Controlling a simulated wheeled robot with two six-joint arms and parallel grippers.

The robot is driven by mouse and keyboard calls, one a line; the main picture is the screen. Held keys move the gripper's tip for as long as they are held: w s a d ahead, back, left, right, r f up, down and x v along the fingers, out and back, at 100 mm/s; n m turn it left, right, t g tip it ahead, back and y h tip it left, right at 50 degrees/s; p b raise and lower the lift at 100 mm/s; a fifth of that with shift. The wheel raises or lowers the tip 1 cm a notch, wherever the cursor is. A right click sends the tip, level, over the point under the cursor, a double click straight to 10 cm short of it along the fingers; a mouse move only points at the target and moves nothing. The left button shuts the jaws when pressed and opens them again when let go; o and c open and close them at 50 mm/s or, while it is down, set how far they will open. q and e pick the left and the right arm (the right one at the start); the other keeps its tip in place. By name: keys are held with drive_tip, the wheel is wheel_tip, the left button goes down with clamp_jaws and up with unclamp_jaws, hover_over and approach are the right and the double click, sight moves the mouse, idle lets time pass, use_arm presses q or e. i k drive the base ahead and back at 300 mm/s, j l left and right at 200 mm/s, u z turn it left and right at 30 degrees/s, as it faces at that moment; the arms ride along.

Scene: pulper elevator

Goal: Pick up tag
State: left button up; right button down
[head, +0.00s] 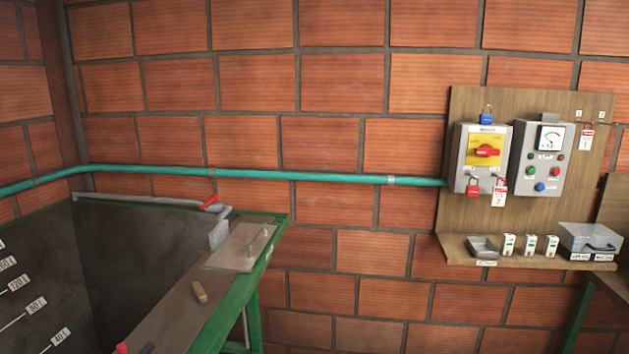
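A red-and-white tag (586,138) marked with a figure like "1" hangs from a hook at the upper right of the wooden board (460,120). A second red-and-white tag (499,194), marked like "2", hangs at the lower right of the grey switch box (463,160) with a red handle on a yellow plate. The head view does not show which tag is meant. Neither of my grippers is in view.
A control box (541,157) with a gauge sits right of the switch box. A teal pipe (300,177) crosses the brick wall. A green-framed bench (180,310) and dark tank (130,260) stand at left.

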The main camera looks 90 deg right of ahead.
sight(498, 194)
drive_tip(key=z, duration=3.85)
drive_tip(key=i+l+u, duration=0.1)
drive_tip(key=i+l, duration=0.65)
drive_tip(key=l, duration=0.15)
